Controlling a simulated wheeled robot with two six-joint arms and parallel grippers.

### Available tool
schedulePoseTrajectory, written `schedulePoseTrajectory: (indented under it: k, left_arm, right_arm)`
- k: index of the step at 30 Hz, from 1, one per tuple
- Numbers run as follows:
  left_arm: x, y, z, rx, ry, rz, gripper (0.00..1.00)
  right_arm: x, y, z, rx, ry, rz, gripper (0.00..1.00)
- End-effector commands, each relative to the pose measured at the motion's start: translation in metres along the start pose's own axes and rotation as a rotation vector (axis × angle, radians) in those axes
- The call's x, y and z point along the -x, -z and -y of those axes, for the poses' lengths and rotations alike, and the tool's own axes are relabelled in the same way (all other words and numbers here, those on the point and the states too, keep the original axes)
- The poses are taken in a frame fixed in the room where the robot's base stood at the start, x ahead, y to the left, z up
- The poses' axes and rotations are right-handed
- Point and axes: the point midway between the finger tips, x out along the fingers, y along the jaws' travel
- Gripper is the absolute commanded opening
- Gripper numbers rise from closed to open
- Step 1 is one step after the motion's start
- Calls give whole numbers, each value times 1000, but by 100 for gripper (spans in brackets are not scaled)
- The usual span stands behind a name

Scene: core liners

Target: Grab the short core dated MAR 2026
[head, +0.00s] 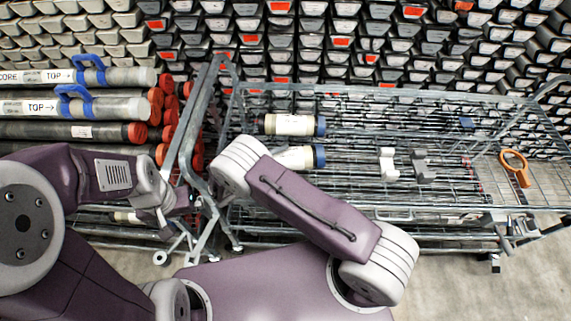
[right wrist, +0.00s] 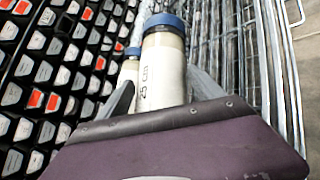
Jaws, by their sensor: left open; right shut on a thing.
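Two short pale cores with blue caps lie side by side in the wire cart (head: 400,104). The far core (head: 290,125) is clear of my arm in the head view. The near core (head: 298,158) is partly hidden by my right wrist. In the right wrist view the core marked "25 CM" (right wrist: 162,65) lies between the fingers of my right gripper (right wrist: 163,88), which is shut on it. The other core (right wrist: 130,68) shows just left of it. No date can be read on either. My left gripper (head: 182,200) is open and empty, left of the cart.
Stacked core boxes fill the back wall. Cart rails run close around my right gripper.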

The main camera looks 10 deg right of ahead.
Motion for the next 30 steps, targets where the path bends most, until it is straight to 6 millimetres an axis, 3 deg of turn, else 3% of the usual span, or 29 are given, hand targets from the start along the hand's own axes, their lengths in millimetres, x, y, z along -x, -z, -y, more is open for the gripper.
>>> schedulePoseTrajectory:
  k: [5, 11, 21, 30]
  left_arm:
    - [-3, 0, 0, 0, 0, 0, 100]
    - [-3, 0, 0, 0, 0, 0, 100]
    - [-9, -1, 0, 0, 0, 0, 100]
    - [-11, -1, 0, 0, 0, 0, 100]
  right_arm:
    - [10, -18, -20, -6, -5, 4, 4]
    - [8, -48, -13, -2, -6, 6, 3]
    - [5, -118, 0, -4, -6, 6, 3]
    - [4, -149, 6, -5, -6, 6, 3]
